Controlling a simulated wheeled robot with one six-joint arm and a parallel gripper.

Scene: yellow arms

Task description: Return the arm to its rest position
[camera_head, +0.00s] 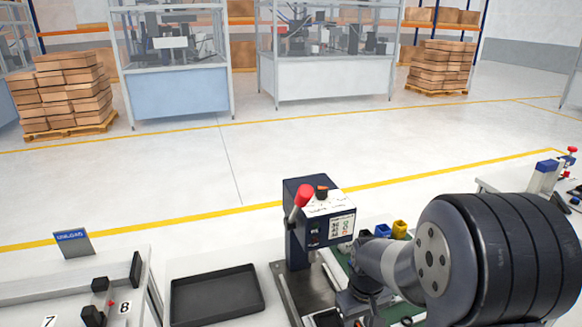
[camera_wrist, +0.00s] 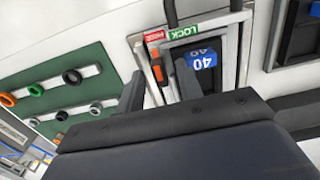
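My arm shows at the right of the head view as a big black ribbed joint (camera_head: 505,255) with a grey link (camera_head: 395,265) reaching left over the bench. The gripper's fingers cannot be made out in the head view. In the wrist view my gripper (camera_wrist: 158,74) has its two dark fingers apart, with nothing seen held between them. Beyond the fingers lies a fixture with a red label, a green LOCK label (camera_wrist: 183,46), an orange-and-black handle (camera_wrist: 155,66) and a blue block marked 40 (camera_wrist: 202,59).
A dark press-like machine with a red knob (camera_head: 303,194) stands close left of my arm. A black tray (camera_head: 216,294) and an UNLOAD sign (camera_head: 73,243) are further left. A green board with rings (camera_wrist: 62,95) shows in the wrist view.

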